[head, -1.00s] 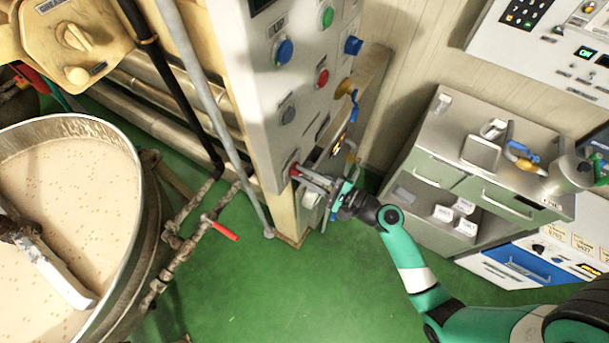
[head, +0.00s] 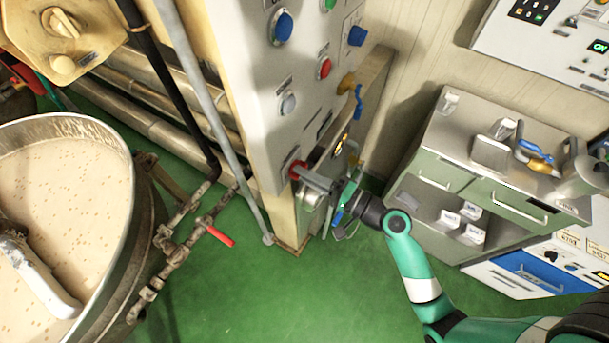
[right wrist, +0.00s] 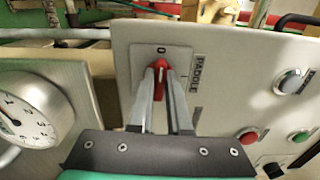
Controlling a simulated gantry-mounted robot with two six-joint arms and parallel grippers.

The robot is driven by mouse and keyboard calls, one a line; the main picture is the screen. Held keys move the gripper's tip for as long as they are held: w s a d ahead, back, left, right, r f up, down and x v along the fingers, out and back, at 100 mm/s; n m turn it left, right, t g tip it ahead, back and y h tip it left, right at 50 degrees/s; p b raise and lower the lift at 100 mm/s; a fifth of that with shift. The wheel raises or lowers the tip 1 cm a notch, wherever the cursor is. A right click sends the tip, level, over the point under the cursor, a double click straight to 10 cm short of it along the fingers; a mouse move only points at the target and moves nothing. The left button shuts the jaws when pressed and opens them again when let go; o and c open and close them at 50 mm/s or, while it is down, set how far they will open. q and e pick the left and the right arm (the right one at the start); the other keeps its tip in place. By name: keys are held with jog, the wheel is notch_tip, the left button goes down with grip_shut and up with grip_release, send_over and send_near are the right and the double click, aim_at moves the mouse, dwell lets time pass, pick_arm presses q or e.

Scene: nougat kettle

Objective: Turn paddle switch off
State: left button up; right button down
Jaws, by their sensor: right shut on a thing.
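The paddle switch (right wrist: 160,67) is a red knob on a grey plate, with a "PADDLE" label to its right in the right wrist view. A "0" mark sits above the knob and a line mark to its right. The knob stands roughly upright there, in line with the "0". My left gripper is not in view.
The panel also carries a blue knob (head: 282,27), a red button (head: 324,68) and a grey-white button (head: 288,103). A round gauge (right wrist: 35,110) is left of the switch. The kettle (head: 128,215) stands left, a grey cabinet (head: 430,170) right.

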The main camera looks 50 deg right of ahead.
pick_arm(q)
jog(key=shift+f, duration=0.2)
pick_arm(e)
jog(key=shift+n, duration=0.3)
jog(key=c, duration=0.9)
grip_release()
jog(key=shift+o, duration=0.2)
jog(key=shift+s, duration=0.1)
